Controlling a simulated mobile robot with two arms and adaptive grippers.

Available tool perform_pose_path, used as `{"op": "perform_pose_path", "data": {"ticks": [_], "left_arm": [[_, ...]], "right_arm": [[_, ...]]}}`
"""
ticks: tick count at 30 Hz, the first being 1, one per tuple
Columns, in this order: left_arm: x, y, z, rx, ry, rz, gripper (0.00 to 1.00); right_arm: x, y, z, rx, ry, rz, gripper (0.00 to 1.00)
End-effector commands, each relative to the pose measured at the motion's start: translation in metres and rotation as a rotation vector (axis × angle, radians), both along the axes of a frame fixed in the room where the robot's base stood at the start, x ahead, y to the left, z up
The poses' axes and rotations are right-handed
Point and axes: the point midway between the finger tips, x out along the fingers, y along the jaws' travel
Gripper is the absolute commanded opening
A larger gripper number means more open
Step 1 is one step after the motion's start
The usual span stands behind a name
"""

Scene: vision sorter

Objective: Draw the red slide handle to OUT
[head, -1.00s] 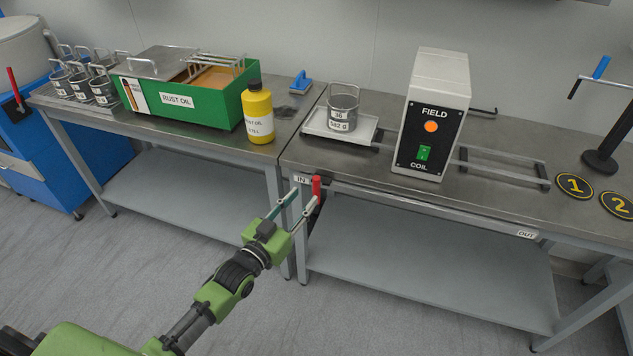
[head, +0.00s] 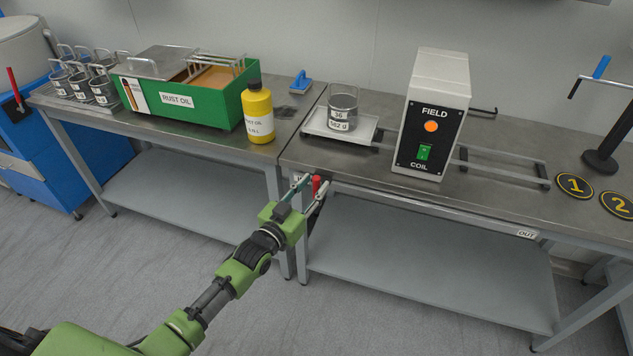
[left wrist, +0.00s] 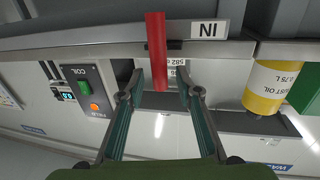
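The red slide handle (head: 316,184) stands at the IN end of the bench's front edge. It also shows in the left wrist view (left wrist: 156,45), close to the IN label (left wrist: 208,29). My left gripper (head: 313,181) is at the handle, with its fingers open. In the left wrist view its fingertips (left wrist: 162,78) lie on either side of the handle's lower part, with gaps visible. The OUT label (head: 526,234) is farther right on the same front edge. My gripper partly hides the IN label in the head view. My right gripper is not in view.
A white tray (head: 311,121) carries a metal basket (head: 342,102) at the left of the FIELD COIL box (head: 436,90). Rails run right from the box. A yellow bottle (head: 258,115) and green RUST OIL tank (head: 220,108) stand left. The front edge toward OUT looks clear.

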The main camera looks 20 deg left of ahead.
Motion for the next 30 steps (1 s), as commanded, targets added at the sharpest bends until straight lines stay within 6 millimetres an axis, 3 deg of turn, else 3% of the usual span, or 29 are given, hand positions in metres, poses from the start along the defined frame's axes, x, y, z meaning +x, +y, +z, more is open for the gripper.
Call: {"op": "perform_pose_path", "data": {"ticks": [10,24,25,28,30], "left_arm": [[0.017,-0.004,0.0,-0.001,-0.001,0.0,0.32],[0.021,-0.005,0.001,-0.001,-0.001,0.0,0.32],[0.021,-0.005,0.001,-0.001,-0.001,0.0,0.29],[0.021,-0.005,0.001,-0.001,-0.001,0.0,0.03],[0.021,-0.005,0.001,-0.001,-0.001,0.0,0.0]], "right_arm": [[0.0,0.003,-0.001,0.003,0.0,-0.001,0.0],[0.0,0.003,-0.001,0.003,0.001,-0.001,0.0],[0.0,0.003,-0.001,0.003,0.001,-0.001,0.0],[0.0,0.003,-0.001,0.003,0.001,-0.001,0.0],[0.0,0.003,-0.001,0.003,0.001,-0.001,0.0]]}}
